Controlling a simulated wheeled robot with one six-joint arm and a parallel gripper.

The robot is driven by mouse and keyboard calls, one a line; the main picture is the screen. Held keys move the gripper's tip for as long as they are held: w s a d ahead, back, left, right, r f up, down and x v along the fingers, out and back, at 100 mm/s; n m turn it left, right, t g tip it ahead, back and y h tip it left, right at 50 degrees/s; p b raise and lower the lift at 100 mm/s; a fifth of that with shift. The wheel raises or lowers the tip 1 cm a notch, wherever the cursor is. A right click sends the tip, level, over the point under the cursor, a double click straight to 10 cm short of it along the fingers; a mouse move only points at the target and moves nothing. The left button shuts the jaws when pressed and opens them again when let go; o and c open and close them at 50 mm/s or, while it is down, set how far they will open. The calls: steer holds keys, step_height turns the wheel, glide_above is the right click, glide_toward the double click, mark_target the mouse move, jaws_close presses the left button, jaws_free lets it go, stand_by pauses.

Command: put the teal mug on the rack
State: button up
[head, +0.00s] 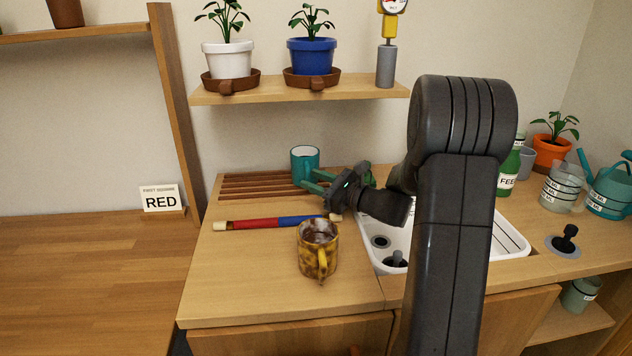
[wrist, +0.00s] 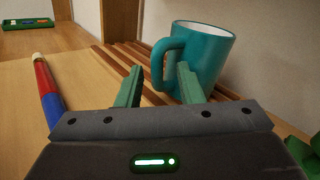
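The teal mug (head: 304,160) stands upright on the right end of the slatted wooden rack (head: 250,187). In the wrist view the mug (wrist: 207,58) has its handle on the left, towards my fingers, and the rack's slats (wrist: 112,62) run beneath and beside it. My gripper (head: 311,180) is low beside the mug. In the wrist view my gripper (wrist: 159,72) is open, with its green fingers apart and the mug's handle around the gap between their tips. Neither finger is seen clamped on the handle; whether the right one touches it I cannot tell.
A yellow-brown mug (head: 313,250) stands near the counter's front. A red and blue stick (head: 270,223) lies between it and the rack. The white sink (head: 510,240) is to the right. A shelf (head: 300,90) with potted plants hangs above.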

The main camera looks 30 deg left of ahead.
steer(key=d+p, duration=0.1)
steer(key=d, duration=1.1)
steer(key=shift+s+f, duration=0.1)
stand_by(0.9)
